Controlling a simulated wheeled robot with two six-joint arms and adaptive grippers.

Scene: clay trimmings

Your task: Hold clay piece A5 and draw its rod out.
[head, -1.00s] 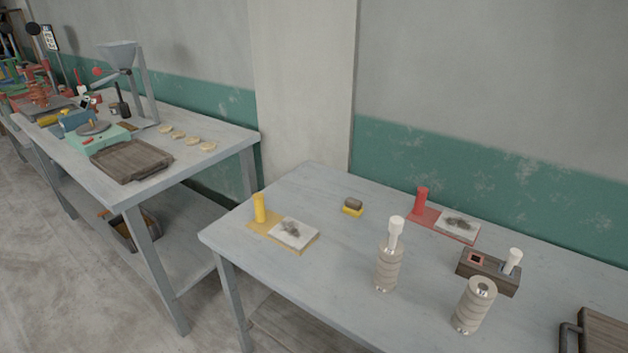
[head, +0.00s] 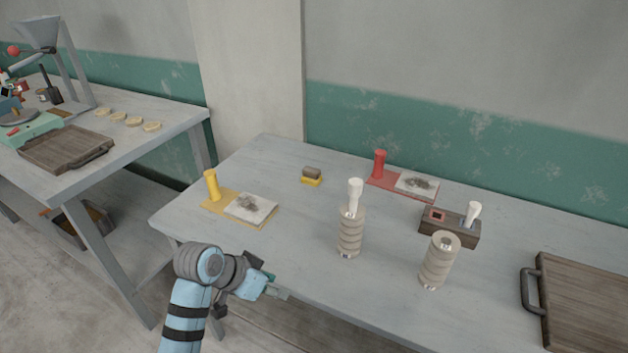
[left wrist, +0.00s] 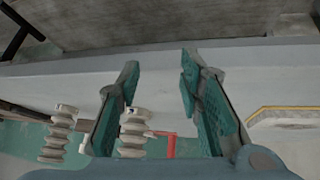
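Two ringed grey clay pieces stand upright on the table. The middle clay piece (head: 349,236) has a white rod (head: 355,194) sticking up from its top. The right clay piece (head: 437,264) shows a hole and no rod. I cannot read which is A5. My left gripper (head: 274,281) is at the table's front edge, left of the rodded piece and apart from it. In the left wrist view, which looks upside down, its fingers (left wrist: 160,78) are open and empty. The rodded piece (left wrist: 134,130) shows beyond them, the other piece (left wrist: 58,132) to the left. My right gripper is out of view.
A wooden holder (head: 436,226) with another white rod (head: 472,213) stands behind the right piece. A yellow mat with post (head: 211,187), a red mat with post (head: 379,164) and a yellow-based block (head: 311,178) lie around. A wooden tray (head: 590,305) fills the right.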

